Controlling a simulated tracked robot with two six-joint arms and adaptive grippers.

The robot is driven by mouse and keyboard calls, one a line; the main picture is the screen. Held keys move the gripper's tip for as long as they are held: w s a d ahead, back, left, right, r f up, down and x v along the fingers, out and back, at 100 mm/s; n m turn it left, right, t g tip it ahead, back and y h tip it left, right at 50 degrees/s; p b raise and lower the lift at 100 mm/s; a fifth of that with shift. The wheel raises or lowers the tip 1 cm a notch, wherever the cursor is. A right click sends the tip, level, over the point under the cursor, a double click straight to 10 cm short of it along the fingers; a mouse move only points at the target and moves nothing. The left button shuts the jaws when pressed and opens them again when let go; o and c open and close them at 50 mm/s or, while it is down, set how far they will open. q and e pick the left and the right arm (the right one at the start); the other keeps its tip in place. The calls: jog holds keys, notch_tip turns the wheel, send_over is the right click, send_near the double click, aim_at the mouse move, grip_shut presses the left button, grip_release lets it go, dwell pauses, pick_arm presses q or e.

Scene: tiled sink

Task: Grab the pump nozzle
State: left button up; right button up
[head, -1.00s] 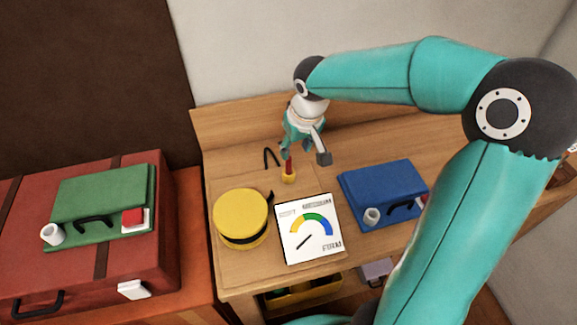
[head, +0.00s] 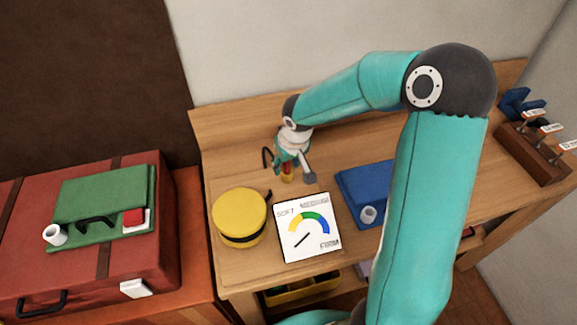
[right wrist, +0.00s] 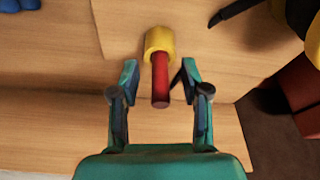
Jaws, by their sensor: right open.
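The pump nozzle (head: 287,175) stands on the wooden bench, a red stem on a yellow base. In the right wrist view the nozzle's red stem (right wrist: 160,82) points toward the camera, with the yellow base behind it. My right gripper (head: 297,172) is above the nozzle and partly covers it in the head view. In the right wrist view the right gripper (right wrist: 158,82) is open, with one finger on each side of the stem and gaps showing. My left gripper does not show.
A red suitcase (head: 40,262) carries a green case (head: 120,190).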

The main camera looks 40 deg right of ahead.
grip_shut()
